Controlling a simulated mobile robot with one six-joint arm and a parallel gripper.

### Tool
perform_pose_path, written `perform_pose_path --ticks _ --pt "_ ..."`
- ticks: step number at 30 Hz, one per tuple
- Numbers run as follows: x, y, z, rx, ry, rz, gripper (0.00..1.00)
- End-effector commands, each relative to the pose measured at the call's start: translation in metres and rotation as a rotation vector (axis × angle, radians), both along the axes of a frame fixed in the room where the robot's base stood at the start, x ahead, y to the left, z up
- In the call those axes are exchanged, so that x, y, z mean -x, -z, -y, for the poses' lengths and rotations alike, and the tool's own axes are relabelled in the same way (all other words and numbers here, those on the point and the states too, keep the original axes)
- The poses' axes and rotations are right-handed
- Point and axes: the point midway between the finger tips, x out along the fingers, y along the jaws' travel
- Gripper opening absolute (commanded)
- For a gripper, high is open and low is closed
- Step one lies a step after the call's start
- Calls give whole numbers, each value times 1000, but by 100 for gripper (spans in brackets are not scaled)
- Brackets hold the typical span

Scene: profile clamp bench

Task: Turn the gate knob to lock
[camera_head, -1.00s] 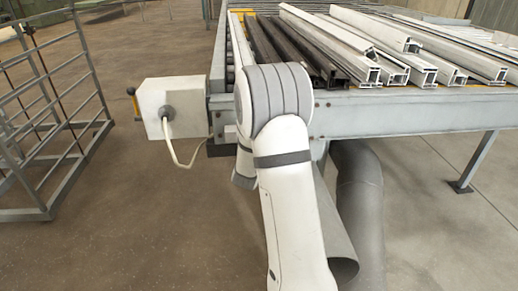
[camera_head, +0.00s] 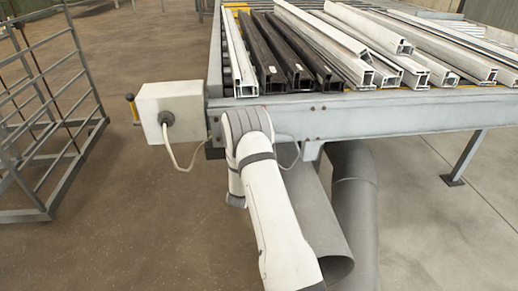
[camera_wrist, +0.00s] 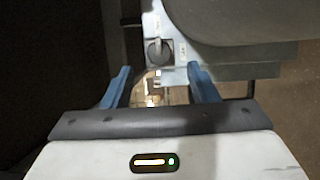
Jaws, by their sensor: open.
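In the wrist view, a dark grey round knob (camera_wrist: 158,52) sits on a narrow pale panel (camera_wrist: 178,18) with small markings beside it. I cannot read the markings or tell the knob's setting. My gripper (camera_wrist: 159,70) has two blue fingers spread apart, with nothing between them. The knob appears just beyond the fingertips, roughly midway between them; I see no contact. In the head view neither the knob nor my fingers can be made out; my white arm covers the area below the bench's front left corner.
A bench (camera_head: 400,115) bears several white and black profiles (camera_head: 350,55). A white box (camera_head: 170,100) with a cable hangs at its left corner. Large grey pipes (camera_head: 355,200) stand below the bench. A metal rack (camera_head: 50,120) is at left, with open floor between.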

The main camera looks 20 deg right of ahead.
Motion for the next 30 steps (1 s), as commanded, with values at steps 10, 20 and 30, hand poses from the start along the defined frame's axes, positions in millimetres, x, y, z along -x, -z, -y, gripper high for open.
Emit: perform_pose_path --ticks 10,20,30 --pt "-41 0 31 -2 -3 1 53" --pt "-49 0 36 -3 -6 0 53" --pt "-49 0 35 -3 -7 0 31"
